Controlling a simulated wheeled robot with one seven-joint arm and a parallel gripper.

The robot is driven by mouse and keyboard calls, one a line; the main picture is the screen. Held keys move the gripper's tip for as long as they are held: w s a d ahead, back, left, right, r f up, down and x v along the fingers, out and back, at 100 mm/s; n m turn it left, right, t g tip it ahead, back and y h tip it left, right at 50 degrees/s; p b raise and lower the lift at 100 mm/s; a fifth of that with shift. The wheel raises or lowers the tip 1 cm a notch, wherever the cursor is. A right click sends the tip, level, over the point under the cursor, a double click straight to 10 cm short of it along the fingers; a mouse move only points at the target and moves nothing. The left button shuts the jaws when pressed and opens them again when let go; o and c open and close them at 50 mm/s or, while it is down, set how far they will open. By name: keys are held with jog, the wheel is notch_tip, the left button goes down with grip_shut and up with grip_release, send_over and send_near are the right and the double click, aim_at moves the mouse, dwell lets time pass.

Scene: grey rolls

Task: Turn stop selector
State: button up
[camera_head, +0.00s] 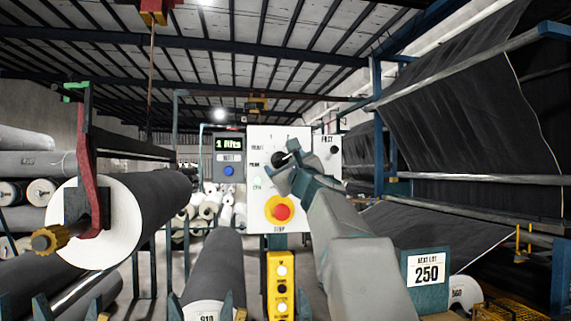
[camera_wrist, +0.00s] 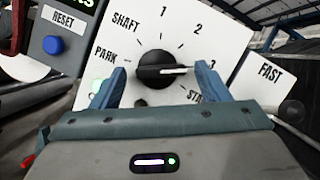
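The selector (camera_wrist: 156,68) is a round black knob with a white pointer line on a white panel (camera_head: 261,190). In the wrist view the pointer lies nearly level and points right, toward the mark by "3". Printed labels around it read PARK, SHAFT, 1, 2, 3 and a partly hidden "STA". My gripper (camera_wrist: 162,82) is open, with one blue finger on each side of the knob and visible gaps between. In the head view the knob (camera_head: 279,158) shows just left of my gripper (camera_head: 284,165), which hides part of the panel.
A red stop button (camera_head: 282,212) on yellow sits below the selector. A blue RESET button (camera_wrist: 53,45) is on the grey box to the left, and a FAST panel (camera_wrist: 271,74) is to the right. A large grey roll (camera_head: 150,212) stands left; a yellow button box (camera_head: 281,280) hangs below.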

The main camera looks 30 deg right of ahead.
jog(key=b+v, duration=0.4)
jog(key=v, duration=1)
jog(key=shift+w, duration=0.1)
